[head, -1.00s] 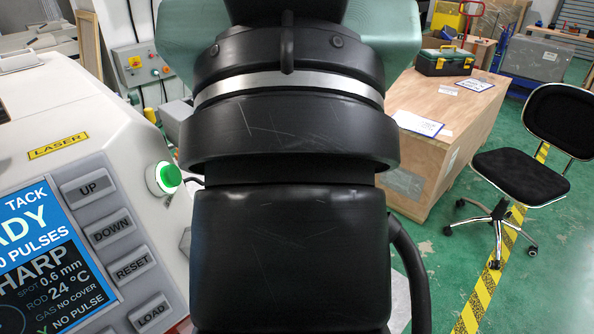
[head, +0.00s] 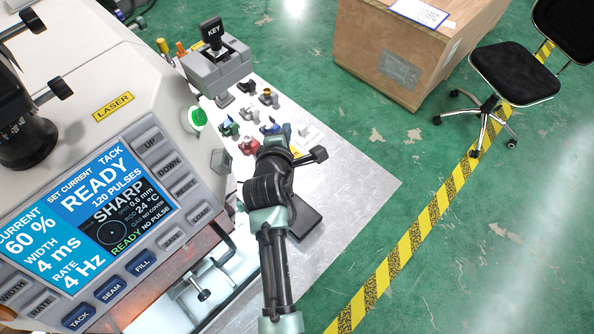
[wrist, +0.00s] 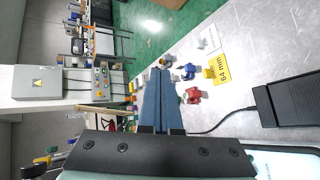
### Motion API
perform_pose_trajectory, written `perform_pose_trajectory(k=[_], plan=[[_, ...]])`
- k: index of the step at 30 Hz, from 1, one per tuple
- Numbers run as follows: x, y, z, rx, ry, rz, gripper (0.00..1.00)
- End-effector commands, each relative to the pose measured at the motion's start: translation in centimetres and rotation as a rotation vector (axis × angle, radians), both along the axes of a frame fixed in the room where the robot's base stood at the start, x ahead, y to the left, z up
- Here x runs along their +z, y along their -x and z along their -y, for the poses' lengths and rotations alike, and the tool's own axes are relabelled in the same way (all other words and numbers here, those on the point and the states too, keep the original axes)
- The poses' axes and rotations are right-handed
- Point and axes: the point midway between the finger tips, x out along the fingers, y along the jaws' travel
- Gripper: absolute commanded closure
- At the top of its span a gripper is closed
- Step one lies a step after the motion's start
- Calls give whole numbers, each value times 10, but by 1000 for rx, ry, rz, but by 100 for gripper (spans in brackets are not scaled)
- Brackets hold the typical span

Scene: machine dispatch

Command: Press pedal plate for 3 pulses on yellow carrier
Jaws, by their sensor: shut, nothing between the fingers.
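The black pedal (wrist: 290,98) lies on the grey metal table at the right of the wrist view, with a black cable running from it. In the head view a flat black plate (head: 306,219), likely the same pedal, shows partly behind my arm. A small yellow-topped piece (head: 268,94), likely the yellow carrier, stands on the table among other coloured pieces. My gripper (wrist: 160,72) is shut and empty, its blue-grey fingers together in the wrist view. It is apart from the pedal. In the head view my arm hides most of it.
The laser panel (head: 110,215) reads READY, 120 pulses, NO PULSE. A red piece (wrist: 193,95) and a blue piece (wrist: 189,71) stand near a yellow 64 mm label (wrist: 222,69). A key switch box (head: 215,68) sits behind. Green floor lies beyond the table.

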Motion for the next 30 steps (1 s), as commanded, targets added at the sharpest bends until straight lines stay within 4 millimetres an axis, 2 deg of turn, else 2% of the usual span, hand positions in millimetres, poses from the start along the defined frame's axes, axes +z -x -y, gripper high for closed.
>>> perform_pose_trajectory(k=[1, 3, 6, 9, 14, 25, 30], plan=[[-21, 17, 0, 44, 89, -89, 100], [-54, 39, 2, 109, 205, -187, 100], [-90, 67, 5, 191, 328, -297, 100], [-111, 86, 7, 249, 405, -365, 100], [-126, 99, 8, 289, 453, -406, 100], [-128, 98, 9, 288, 453, -405, 100], [-138, 99, 9, 288, 452, -405, 100]])
